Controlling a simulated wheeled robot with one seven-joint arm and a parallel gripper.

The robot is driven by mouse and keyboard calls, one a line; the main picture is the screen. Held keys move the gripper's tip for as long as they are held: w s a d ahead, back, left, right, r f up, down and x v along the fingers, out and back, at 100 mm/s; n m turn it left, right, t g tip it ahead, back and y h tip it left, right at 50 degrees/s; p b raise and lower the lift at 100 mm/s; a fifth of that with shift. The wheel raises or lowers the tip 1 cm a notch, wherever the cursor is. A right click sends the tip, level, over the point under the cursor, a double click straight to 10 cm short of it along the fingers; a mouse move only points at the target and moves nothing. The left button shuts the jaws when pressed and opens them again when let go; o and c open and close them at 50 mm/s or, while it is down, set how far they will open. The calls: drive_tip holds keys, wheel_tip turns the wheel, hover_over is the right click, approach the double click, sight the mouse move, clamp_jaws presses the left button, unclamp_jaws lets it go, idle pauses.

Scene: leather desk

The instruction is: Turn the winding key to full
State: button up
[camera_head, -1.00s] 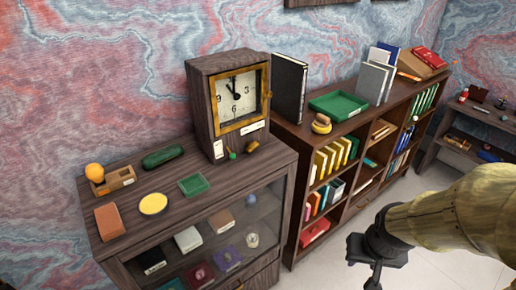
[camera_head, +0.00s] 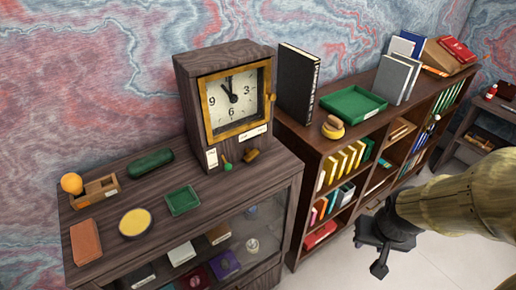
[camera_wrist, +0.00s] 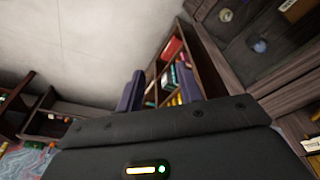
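A dark wooden clock (camera_head: 186,110) with a brass-framed dial (camera_head: 233,98) stands on top of the cabinet at left. A small brass knob-like piece, perhaps the winding key (camera_head: 250,155), is at the clock's lower front. My gripper (camera_head: 379,268) hangs well to the right of the clock, in front of the bookshelf. In the wrist view my gripper (camera_wrist: 160,88) has its two fingers apart with nothing between them. The key is not visible there.
The cabinet top (camera_head: 150,200) also holds a green case (camera_head: 151,163), green tray (camera_head: 183,200), yellow disc (camera_head: 135,222), brown block (camera_head: 86,242) and wooden box (camera_head: 97,191). The bookshelf (camera_head: 310,150) stands right of the clock. Open floor (camera_head: 340,262) lies below my gripper.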

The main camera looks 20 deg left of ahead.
drive_tip(key=shift+o, duration=1.3)
drive_tip(key=o, duration=0.3)
drive_tip(key=shift+w, duration=0.2)
drive_tip(key=shift+o, duration=0.8)
drive_tip(key=w+a+n+t+b, duration=0.2)
drive_tip(key=w+a+t+b, duration=0.1)
drive_tip(key=w+b, duration=0.2)
drive_tip(key=shift+w+a+f+n, duration=0.15)
drive_tip(key=shift+w+f+n, duration=0.05)
drive_tip(key=shift+f+n, duration=0.2)
drive_tip(key=w+a+r+n+t+y+b, duration=0.1)
drive_tip(key=a+r+n+t+y+b, duration=0.1)
drive_tip(key=a, duration=0.7)
drive_tip(key=w+a+r+n+t+y+b, duration=0.1)
drive_tip(key=a+r+n+y+b, duration=0.4)
drive_tip(key=a, duration=0.5)
drive_tip(key=n+t+y+b, duration=0.1)
drive_tip(key=n+y+b, duration=0.1)
drive_tip(key=b, duration=0.1)
drive_tip(key=shift+a+n+t, duration=0.25)
drive_tip(key=shift+n+t, duration=0.15)
drive_tip(key=shift+w, duration=0.1)
